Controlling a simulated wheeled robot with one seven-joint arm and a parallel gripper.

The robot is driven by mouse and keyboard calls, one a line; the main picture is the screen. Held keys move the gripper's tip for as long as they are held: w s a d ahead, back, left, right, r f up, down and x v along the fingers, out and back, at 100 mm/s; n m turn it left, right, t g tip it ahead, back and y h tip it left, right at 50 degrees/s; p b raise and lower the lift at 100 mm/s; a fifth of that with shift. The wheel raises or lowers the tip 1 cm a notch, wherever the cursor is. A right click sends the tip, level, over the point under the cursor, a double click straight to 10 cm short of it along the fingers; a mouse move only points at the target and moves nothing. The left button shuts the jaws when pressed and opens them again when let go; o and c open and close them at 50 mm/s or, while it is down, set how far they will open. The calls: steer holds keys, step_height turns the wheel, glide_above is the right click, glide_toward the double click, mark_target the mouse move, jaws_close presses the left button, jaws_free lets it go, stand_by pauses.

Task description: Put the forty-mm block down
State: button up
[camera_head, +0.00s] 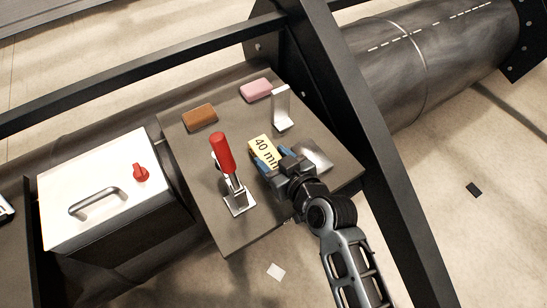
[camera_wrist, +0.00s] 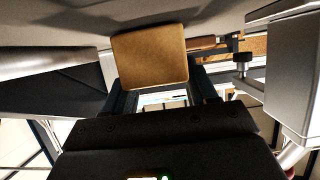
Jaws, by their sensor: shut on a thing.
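The forty-mm block (camera_head: 264,149) is yellow with "40 mm" on its face. It is above the dark table top (camera_head: 225,190), between the red-handled clamp and the upright metal bracket. My gripper (camera_head: 273,161) is shut on it, with blue fingers beside its near end. In the wrist view the block (camera_wrist: 150,57) shows as a plain tan face between the fingers of my gripper (camera_wrist: 165,92). I cannot tell whether its underside touches the table.
A red-handled toggle clamp (camera_head: 224,155) stands close left of the block. An upright metal bracket (camera_head: 282,108) is behind it. A brown block (camera_head: 199,117) and a pink block (camera_head: 256,90) lie at the back. A metal plate (camera_head: 318,157) is right. A black frame beam (camera_head: 365,140) passes at right.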

steer(key=shift+f, duration=0.2)
steer(key=o, duration=1.1)
steer(key=shift+r, duration=0.2)
steer(key=v, duration=1.2)
steer(key=shift+b, duration=0.4)
